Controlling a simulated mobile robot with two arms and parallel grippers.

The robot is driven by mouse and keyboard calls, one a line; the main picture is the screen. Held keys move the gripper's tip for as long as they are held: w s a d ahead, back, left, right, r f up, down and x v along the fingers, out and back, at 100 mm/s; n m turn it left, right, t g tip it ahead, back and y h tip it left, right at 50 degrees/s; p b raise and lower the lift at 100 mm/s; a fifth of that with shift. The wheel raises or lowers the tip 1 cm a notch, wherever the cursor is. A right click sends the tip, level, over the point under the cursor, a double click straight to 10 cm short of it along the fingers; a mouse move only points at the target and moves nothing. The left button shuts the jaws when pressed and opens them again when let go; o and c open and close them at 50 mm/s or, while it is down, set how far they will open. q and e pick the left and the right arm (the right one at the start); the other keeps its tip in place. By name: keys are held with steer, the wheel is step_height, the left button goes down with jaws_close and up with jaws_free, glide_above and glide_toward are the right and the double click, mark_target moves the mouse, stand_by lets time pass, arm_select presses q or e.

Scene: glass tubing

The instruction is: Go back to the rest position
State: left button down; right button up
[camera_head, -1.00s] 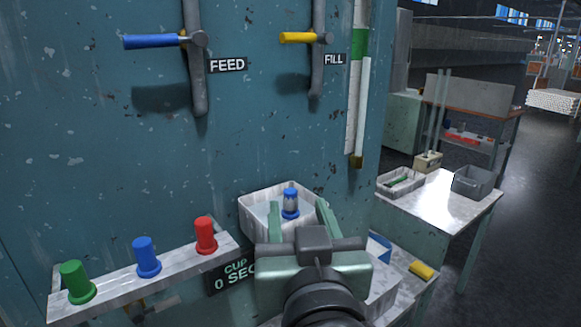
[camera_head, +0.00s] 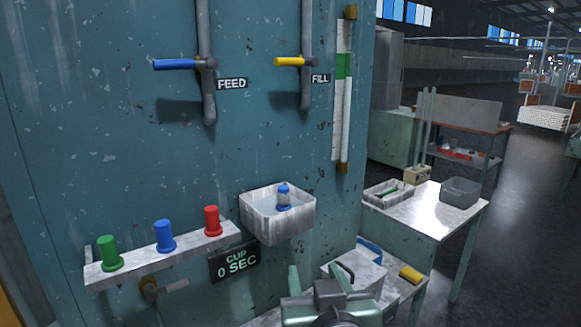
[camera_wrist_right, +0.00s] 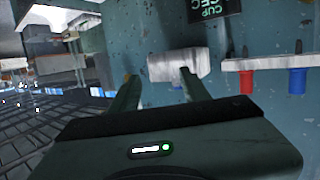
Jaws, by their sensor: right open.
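My right gripper (camera_head: 319,277) is at the bottom centre of the head view. It is open and empty, with its green fingers apart, below and in front of the white basin. In the right wrist view the two fingers (camera_wrist_right: 158,78) point toward the wall with nothing held between them. The white basin (camera_head: 270,232) is fixed to the teal wall panel. A small blue-topped cup (camera_head: 284,196) stands upright in it, clear of the gripper. My left gripper is not in view.
A shelf (camera_head: 165,258) with green, blue and red cups is on the left. Blue (camera_head: 176,64) and yellow (camera_head: 289,61) handles are above. A table (camera_head: 421,222) with trays stands further right.

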steer(key=s+d+f+g, duration=0.2)
steer(key=d+f+g, duration=0.15)
steer(key=f, duration=0.65)
steer(key=s+d+f+g, duration=0.2)
steer(key=s+d+f, duration=0.15)
steer(key=f, duration=0.75)
steer(key=s+d+f+g+h, duration=0.1)
steer(key=s+d+f+g, duration=0.2)
steer(key=s+d+f, duration=0.35)
steer(key=s+d+f+g, duration=0.3)
steer(key=s+d+f, duration=0.1)
steer(key=s+f, duration=0.55)
step_height(320, 180, down, 29)
steer(key=s+n+g, duration=0.1)
steer(key=s+g, duration=0.1)
steer(key=s+d+f+b, duration=0.1)
steer(key=s+d+f, duration=0.1)
steer(key=s+f, duration=1.2)
steer(key=shift+s+d+f+g, duration=0.2)
steer(key=shift+s+f+g, duration=0.15)
steer(key=shift+s, duration=0.8)
